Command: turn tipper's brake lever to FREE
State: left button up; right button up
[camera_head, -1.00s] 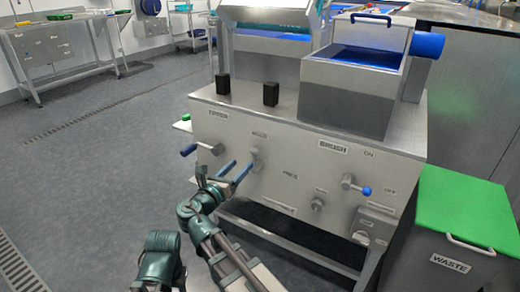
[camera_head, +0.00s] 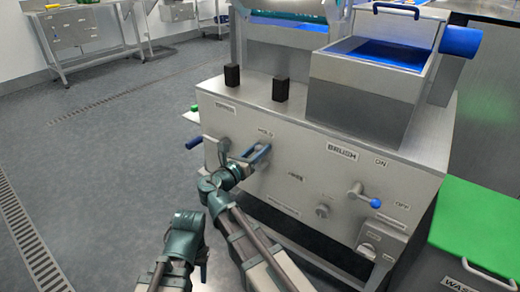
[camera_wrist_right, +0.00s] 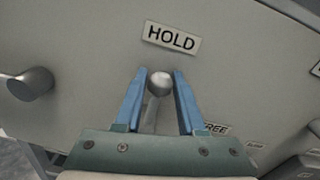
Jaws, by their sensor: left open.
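The tipper's brake lever (camera_wrist_right: 159,84) is a grey lever with a round, pale knob, under the HOLD label (camera_wrist_right: 171,37) in the right wrist view. The FREE label (camera_wrist_right: 215,129) is at lower right, partly hidden by my gripper. My right gripper (camera_wrist_right: 159,88) has its blue fingers on either side of the lever, with narrow gaps beside the shaft. In the head view my right gripper (camera_head: 254,153) is at the panel's left part and hides most of the lever. My left arm (camera_head: 184,236) is lower left, away from the panel; its fingers are hard to make out.
Another handle (camera_head: 194,142) sticks out left of the lever; its shaft (camera_wrist_right: 32,84) shows in the wrist view. A green-lidded waste bin (camera_head: 487,225) stands at right. The floor at left is clear.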

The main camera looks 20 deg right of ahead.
grip_shut()
dwell(1.1)
